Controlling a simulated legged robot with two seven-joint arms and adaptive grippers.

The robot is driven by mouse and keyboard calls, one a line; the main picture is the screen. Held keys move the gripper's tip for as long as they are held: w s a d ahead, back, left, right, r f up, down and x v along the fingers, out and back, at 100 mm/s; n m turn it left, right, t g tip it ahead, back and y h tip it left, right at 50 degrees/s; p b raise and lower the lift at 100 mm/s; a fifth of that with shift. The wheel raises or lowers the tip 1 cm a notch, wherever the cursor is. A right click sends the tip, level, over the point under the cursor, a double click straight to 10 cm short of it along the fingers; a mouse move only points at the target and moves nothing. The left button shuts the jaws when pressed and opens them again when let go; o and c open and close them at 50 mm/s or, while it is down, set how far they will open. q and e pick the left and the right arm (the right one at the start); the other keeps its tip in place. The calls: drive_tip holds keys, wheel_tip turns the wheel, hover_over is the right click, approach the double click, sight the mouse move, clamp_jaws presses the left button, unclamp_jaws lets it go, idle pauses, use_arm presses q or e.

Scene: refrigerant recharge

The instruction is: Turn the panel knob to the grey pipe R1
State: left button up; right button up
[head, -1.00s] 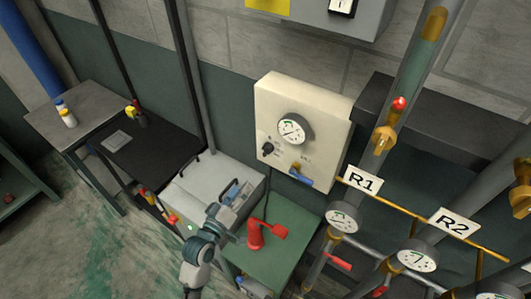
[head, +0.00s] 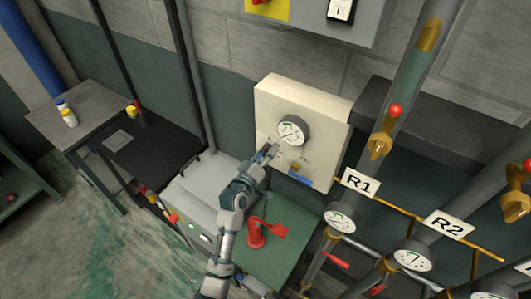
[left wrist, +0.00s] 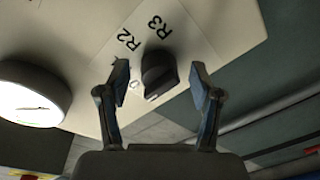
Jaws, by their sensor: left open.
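The cream panel (head: 325,118) is on the wall, with a round gauge (head: 293,130) on its face. The black panel knob (left wrist: 158,70) shows in the left wrist view beside the printed labels R2 and R3; a white mark is on its lower side. In the head view my gripper hides the knob. My left gripper (head: 268,153) is at the panel face, open, its fingers either side of the knob with gaps visible. The R1 sign (head: 359,183) hangs by the grey pipes at right. My right gripper is not in view.
A red valve-like item (head: 255,234) stands on the green table (head: 290,245) below the panel. A blue-handled valve (head: 300,179) is at the panel's lower edge. The R2 sign (head: 448,224), gauges and brass valves crowd the right. A grey case (head: 205,180) is left of my arm.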

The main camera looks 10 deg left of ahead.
use_arm(q)
drive_tip(key=c, duration=1.1)
drive_tip(key=shift+c, duration=0.2)
drive_tip(key=shift+m, duration=0.4)
drive_tip(key=m+p, duration=0.1)
drive_tip(key=m, duration=0.2)
drive_tip(key=shift+f+m, duration=0.1)
drive_tip(key=shift+m, duration=0.3)
drive_tip(key=m+p, duration=0.1)
drive_tip(key=m, duration=0.3)
drive_tip(key=shift+f+h, duration=0.1)
drive_tip(key=shift+h, duration=0.3)
drive_tip(key=shift+m, duration=0.4)
